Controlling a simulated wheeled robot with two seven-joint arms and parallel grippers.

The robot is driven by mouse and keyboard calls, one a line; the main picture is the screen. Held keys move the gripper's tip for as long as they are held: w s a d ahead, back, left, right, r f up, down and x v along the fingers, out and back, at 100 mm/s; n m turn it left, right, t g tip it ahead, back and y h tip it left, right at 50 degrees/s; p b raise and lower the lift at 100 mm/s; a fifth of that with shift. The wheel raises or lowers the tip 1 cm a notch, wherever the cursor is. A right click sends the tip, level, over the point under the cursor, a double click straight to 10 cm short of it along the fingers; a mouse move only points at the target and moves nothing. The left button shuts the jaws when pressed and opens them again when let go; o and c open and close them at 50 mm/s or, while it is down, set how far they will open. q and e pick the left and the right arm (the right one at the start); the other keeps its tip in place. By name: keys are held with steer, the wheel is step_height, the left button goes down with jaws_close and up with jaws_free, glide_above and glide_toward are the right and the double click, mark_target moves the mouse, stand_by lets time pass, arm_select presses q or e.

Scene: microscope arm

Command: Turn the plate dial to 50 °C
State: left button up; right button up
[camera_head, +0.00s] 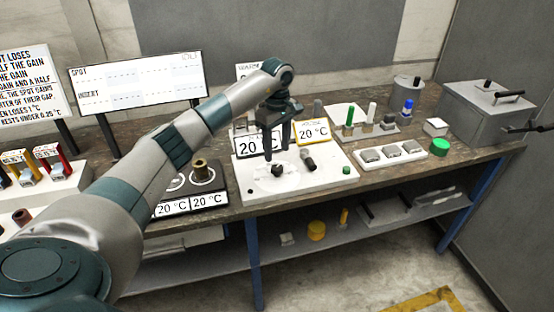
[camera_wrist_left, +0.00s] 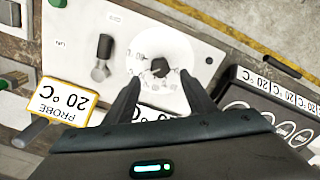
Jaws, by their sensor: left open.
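The plate dial (camera_head: 278,170) is a small black knob on a round pale scale, set in the top of a white unit (camera_head: 325,185). In the left wrist view the dial (camera_wrist_left: 160,67) sits just beyond and between my fingertips; its scale marks are too small to read. My left gripper (camera_head: 277,150) is open and empty, pointing down over the dial, with one finger to each side in the left wrist view (camera_wrist_left: 160,82). Contact cannot be told. A display reading 20 °C (camera_head: 248,147) stands behind the dial, partly hidden by the gripper.
A black lever (camera_head: 309,164) and a green button (camera_head: 346,170) share the white unit. A yellow-framed probe display (camera_head: 312,133) reads 20 °C. A dark two-ring unit (camera_head: 190,203) stands left. A white tray with grey blocks (camera_head: 392,155) and a metal box (camera_head: 488,110) stand right.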

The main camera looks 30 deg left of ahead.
mark_target(277, 167)
arm_select(q)
step_height(277, 167, down, 5)
steer(key=shift+f+p, duration=0.1)
steer(key=shift+p, duration=0.8)
steer(key=shift+f, duration=0.75)
steer(key=c, duration=1)
